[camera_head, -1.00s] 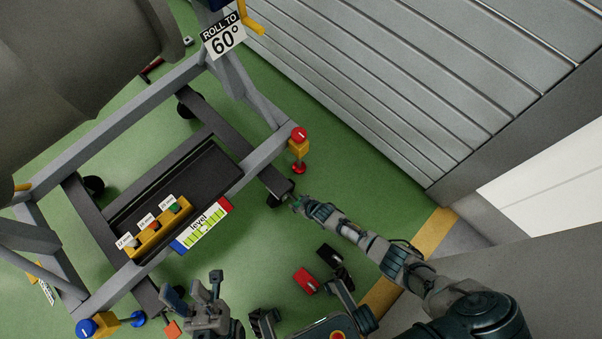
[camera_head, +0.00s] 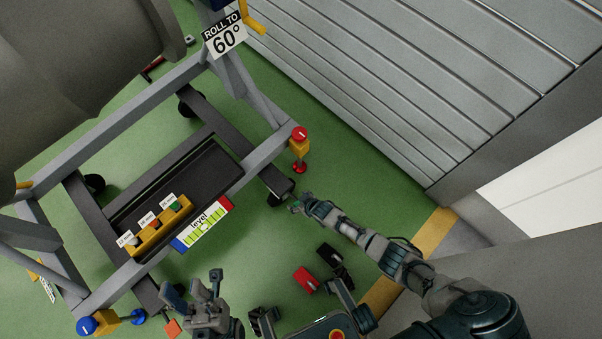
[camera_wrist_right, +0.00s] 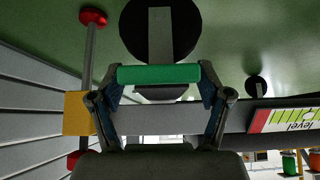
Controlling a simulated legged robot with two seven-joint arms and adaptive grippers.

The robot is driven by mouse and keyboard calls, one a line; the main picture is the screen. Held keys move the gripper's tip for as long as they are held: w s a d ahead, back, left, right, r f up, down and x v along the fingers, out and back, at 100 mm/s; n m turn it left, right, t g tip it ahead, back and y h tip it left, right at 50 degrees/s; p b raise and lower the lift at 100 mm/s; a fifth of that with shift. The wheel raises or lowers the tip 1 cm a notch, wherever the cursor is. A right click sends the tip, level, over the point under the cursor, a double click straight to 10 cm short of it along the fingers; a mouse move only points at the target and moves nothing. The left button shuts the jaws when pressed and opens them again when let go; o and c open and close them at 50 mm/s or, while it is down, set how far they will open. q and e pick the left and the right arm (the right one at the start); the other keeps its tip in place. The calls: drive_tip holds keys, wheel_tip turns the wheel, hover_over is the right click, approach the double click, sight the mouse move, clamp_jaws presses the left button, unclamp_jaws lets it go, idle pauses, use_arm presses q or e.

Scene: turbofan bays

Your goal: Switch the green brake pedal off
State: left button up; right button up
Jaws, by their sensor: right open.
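The green brake pedal (camera_wrist_right: 158,74) is a flat bar in front of a black caster wheel (camera_wrist_right: 160,30) in the right wrist view. My right gripper (camera_wrist_right: 160,92) is open, with one finger at each end of the bar. I cannot tell whether the fingers touch it. In the head view the pedal (camera_head: 296,208) is a small green spot at the tip of my right gripper (camera_head: 303,205), beside the stand's front right caster (camera_head: 280,198). My left gripper (camera_head: 205,292) is at the bottom, away from the pedal; its finger opening is unclear.
A yellow jack with a red knob (camera_head: 300,134) stands just beyond the caster. A red pedal (camera_head: 306,280) lies near my right arm. Grey shutter (camera_head: 400,80) at right.

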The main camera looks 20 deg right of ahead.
drive_tip(key=v, duration=1.2)
idle(0.3)
